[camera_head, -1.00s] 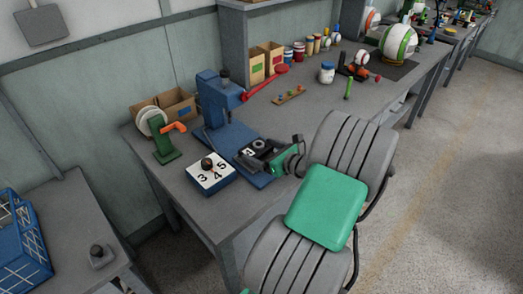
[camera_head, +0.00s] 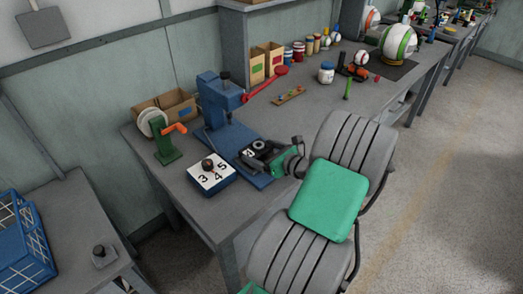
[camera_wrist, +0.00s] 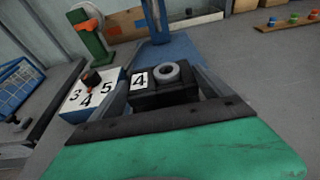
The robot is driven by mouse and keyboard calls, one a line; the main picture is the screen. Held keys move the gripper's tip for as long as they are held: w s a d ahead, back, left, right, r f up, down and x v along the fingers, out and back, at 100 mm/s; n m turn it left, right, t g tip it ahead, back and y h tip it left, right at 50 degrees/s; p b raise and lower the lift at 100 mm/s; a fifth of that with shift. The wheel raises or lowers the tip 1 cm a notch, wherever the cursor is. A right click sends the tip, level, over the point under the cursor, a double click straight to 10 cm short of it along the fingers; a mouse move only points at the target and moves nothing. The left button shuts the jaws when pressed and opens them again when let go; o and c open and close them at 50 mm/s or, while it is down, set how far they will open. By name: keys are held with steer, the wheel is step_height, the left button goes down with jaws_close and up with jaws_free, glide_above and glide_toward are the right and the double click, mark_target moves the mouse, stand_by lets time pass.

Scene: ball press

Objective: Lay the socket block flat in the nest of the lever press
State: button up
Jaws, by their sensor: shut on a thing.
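The socket block (camera_wrist: 163,95) is dark, with a white label reading 4 and a grey ring on its top. My gripper (camera_wrist: 165,97) is shut on it, with a finger at each side. In the head view the block (camera_head: 258,148) is in front of the lever press (camera_head: 212,98), which is blue with a red lever (camera_head: 262,84) reaching right. The block looks about level, over or at the press's blue base (camera_head: 232,138). The nest is hidden behind the block and my gripper, so I cannot tell whether they touch.
A blue box with a white top numbered 3, 4, 5 (camera_head: 211,179) and a dark knob stands left of my gripper. A green stand with an orange handle (camera_head: 165,143) is behind it. Cardboard bins (camera_head: 176,104) stand at the back.

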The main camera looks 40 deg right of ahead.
steer(key=shift+f+b, duration=0.3)
steer(key=shift+f, duration=0.55)
steer(key=o, duration=1.2)
steer(key=shift+c, duration=0.2)
steer(key=v, duration=0.7)
steer(key=shift+s+r, duration=0.15)
steer(key=shift+s, duration=0.25)
